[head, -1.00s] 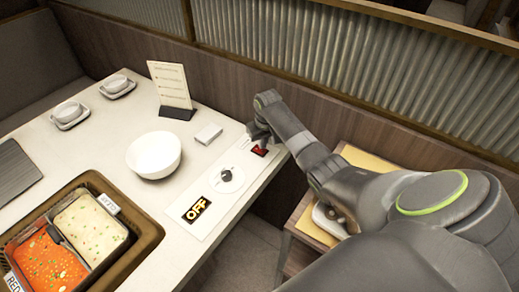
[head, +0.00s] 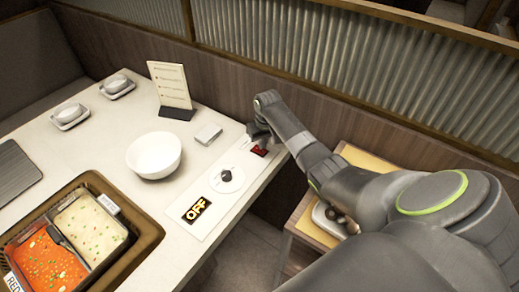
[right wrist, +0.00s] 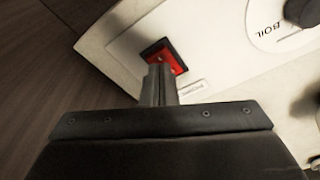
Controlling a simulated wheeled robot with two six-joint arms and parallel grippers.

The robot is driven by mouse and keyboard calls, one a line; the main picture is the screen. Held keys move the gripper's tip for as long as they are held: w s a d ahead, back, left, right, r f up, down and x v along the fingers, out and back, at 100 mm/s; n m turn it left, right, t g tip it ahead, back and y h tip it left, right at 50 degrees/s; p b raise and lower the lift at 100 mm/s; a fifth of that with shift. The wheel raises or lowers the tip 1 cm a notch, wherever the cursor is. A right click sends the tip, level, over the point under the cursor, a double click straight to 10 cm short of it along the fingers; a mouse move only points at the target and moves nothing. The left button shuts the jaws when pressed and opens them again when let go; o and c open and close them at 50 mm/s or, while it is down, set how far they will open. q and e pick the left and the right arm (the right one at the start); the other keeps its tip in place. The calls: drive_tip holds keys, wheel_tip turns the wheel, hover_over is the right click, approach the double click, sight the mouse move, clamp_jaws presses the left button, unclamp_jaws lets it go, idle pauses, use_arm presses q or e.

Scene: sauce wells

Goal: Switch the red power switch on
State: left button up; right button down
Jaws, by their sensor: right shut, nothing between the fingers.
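The red power switch (head: 260,151) sits in a dark frame at the right end of the white control panel, near the table's edge. In the right wrist view the red switch (right wrist: 168,57) shows just beyond my fingertips. My right gripper (head: 256,138) is shut and empty, with its fingertips (right wrist: 159,72) over or at the switch's near side; I cannot tell whether they touch it. A display (head: 196,209) on the panel reads OFF. A black knob (head: 226,175) on a round white dial lies between the display and the switch. My left gripper is not in view.
A white bowl (head: 154,155), a small white box (head: 208,134) and a standing menu card (head: 171,86) are left of the switch. A divided pot (head: 128,258) of red and pale soup is at the lower left. A wooden wall (head: 215,80) rises behind the table.

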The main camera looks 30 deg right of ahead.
sight(263, 151)
drive_tip(key=shift+f+b, duration=0.45)
drive_tip(key=shift+f, duration=0.4)
idle(0.8)
wheel_tip(263, 151, up, 7)
drive_tip(key=p, duration=0.8)
idle(0.3)
drive_tip(key=shift+f, duration=0.1)
idle(0.3)
